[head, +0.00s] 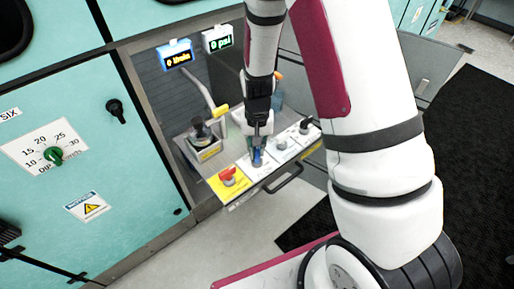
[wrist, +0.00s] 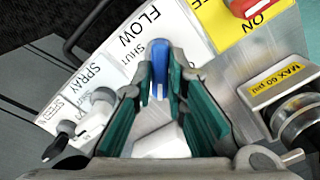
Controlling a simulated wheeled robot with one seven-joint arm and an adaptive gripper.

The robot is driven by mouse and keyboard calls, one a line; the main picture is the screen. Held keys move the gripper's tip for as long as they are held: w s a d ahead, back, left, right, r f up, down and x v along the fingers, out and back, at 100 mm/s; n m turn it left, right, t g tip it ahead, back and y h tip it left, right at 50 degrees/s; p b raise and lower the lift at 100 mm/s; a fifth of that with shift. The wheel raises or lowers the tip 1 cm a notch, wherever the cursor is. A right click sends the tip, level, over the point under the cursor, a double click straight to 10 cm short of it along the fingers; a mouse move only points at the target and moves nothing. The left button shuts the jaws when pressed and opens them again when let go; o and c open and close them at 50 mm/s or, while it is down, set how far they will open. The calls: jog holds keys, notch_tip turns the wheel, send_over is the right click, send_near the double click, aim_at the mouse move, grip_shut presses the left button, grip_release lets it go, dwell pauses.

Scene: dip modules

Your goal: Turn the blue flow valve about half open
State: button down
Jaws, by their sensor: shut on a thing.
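The blue flow valve handle (wrist: 160,70) stands on the white plate marked FLOW (wrist: 140,30) in the wrist view. My gripper (wrist: 160,92) is shut on the blue handle, with its green-padded fingers on either side of it. The handle points roughly up and down the wrist picture, beside the word SHUT. In the head view my gripper (head: 258,150) reaches down to the panel, and the blue handle (head: 257,158) shows just below its fingertips. The handle's lower part is hidden between the fingers.
A red knob on a yellow plate (head: 229,181) sits left of the flow valve. White plates with a white and a black knob (head: 304,127) lie to the right. A gauge fitting with a yellow MAX 60 psi label (wrist: 277,85) stands close beside my gripper. Two small displays (head: 175,55) hang above.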

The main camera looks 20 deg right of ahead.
aim_at(257, 151)
jog(key=c, duration=1.6)
grip_release()
notch_tip(257, 151, up, 12)
jog(key=s+r+n+t+p, duration=0.1)
jog(key=s+r+p, duration=0.1)
jog(key=s+r, duration=0.55)
jog(key=s+r+n+t+p, duration=0.1)
jog(key=s+r, duration=0.3)
jog(key=r, duration=0.6)
jog(key=s+r+n+t+p, duration=0.1)
jog(key=s+r, duration=0.3)
jog(key=s, duration=0.3)
jog(key=s+r+n+t+p, duration=0.1)
jog(key=s+r+p, duration=0.1)
jog(key=s+r, duration=0.2)
jog(key=s, duration=0.3)
jog(key=shift+d, duration=0.2)
